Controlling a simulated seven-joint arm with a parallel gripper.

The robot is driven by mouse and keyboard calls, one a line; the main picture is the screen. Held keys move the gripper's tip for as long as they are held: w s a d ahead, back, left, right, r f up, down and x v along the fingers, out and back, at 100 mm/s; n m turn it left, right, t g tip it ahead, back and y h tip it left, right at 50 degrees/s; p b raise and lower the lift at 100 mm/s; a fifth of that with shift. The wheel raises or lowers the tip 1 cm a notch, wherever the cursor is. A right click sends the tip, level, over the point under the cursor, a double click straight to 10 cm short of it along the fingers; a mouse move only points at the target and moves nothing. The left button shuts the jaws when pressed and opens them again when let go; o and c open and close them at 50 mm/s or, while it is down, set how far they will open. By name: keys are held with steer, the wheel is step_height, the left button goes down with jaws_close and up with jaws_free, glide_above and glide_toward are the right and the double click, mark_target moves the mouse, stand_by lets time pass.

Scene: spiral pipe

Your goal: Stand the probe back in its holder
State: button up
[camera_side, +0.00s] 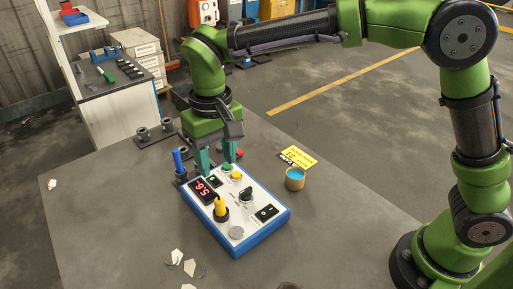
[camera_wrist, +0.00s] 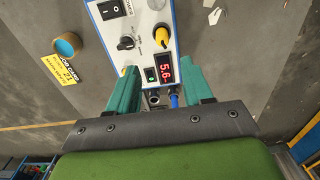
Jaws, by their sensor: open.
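A blue instrument box (camera_side: 262,238) with a white panel and a red display reading 5.6 sits on the table. A yellow probe-like handle (camera_side: 220,207) stands upright in a black collar on the panel; it also shows in the wrist view (camera_wrist: 161,36). A blue probe-like handle (camera_side: 179,160) stands upright in a dark holder at the box's far left; in the wrist view it is the blue piece (camera_wrist: 174,101) beside a dark round socket (camera_wrist: 153,98) that looks empty. I cannot tell which handle is the probe. My gripper (camera_side: 216,158) is open and empty above the box's display end.
A dark two-post fixture (camera_side: 155,132) stands at the table's back left. A blue-filled cup (camera_side: 295,178) and a yellow label (camera_side: 298,157) lie right of the box. Pale shards (camera_side: 188,266) lie in front. The table's left side is mostly clear.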

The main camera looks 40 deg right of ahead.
steer(key=s+d+r+m+t+y, duration=0.1)
steer(key=s+d+r, duration=0.15)
steer(key=d, duration=0.35)
steer(key=s+d+r+t+y, duration=0.1)
steer(key=s+d+r, duration=0.1)
steer(key=d+r, duration=0.3)
steer(key=s+d+f+m+t, duration=0.2)
steer(key=s+d+t, duration=0.3)
steer(key=s+d, duration=0.5)
steer(key=shift+s+d+f+m, duration=0.35)
steer(key=shift+d+m, duration=0.15)
steer(key=shift+d, duration=0.25)
steer(key=shift+r, duration=0.1)
steer(key=shift+c, duration=0.3)
